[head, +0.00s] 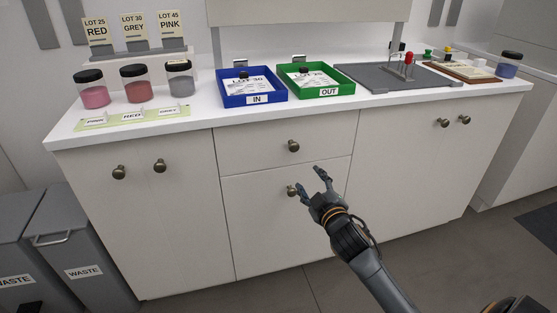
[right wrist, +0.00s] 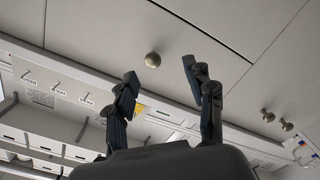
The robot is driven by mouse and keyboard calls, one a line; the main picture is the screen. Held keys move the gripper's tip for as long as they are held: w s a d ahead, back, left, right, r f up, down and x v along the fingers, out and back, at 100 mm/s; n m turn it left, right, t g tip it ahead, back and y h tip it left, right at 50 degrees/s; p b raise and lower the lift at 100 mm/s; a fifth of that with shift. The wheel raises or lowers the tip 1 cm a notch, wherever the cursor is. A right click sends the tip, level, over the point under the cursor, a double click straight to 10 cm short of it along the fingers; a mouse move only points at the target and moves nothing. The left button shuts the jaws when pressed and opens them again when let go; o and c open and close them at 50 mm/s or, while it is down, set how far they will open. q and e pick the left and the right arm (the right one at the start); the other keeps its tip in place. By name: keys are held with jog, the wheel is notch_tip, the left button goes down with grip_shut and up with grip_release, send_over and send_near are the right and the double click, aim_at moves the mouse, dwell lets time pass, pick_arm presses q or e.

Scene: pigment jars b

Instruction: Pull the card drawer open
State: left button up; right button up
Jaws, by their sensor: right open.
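The drawer (head: 262,157) is a pale front in the middle of the cabinet, just under the counter. It is closed, flush with the panels beside it. Its round brass-coloured knob (head: 293,146) shows clear of my gripper. My right gripper (head: 308,178) is open and empty, in front of the cabinet and lower in the picture than the drawer knob. In the right wrist view the knob (right wrist: 152,60) shows beyond and between the two spread fingers (right wrist: 160,72), apart from them. My left gripper is not in view.
A door below the drawer has its own knob (head: 291,190) close beside my right fingertips in the picture. On the counter stand a blue tray (head: 258,99), a green tray (head: 338,91), a grey board (head: 385,86) and jars (head: 136,90). Grey waste bins (head: 82,250) stand at left.

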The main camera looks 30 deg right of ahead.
aim_at(295, 149)
jog(key=shift+t, duration=0.4)
jog(key=r+x, duration=0.1)
jog(key=x, duration=0.3)
jog(key=r+b+x, duration=0.1)
jog(key=x, duration=0.3)
jog(key=b+x, duration=0.1)
jog(key=x, duration=0.3)
jog(key=shift+w+a+r, duration=0.1)
jog(key=shift+w+r, duration=0.15)
jog(key=shift+r, duration=0.15)
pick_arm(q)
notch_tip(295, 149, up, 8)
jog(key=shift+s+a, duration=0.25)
pick_arm(e)
jog(key=shift+w, duration=0.6)
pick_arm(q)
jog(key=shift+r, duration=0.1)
pick_arm(e)
jog(key=shift+c, duration=0.4)
grip_shut()
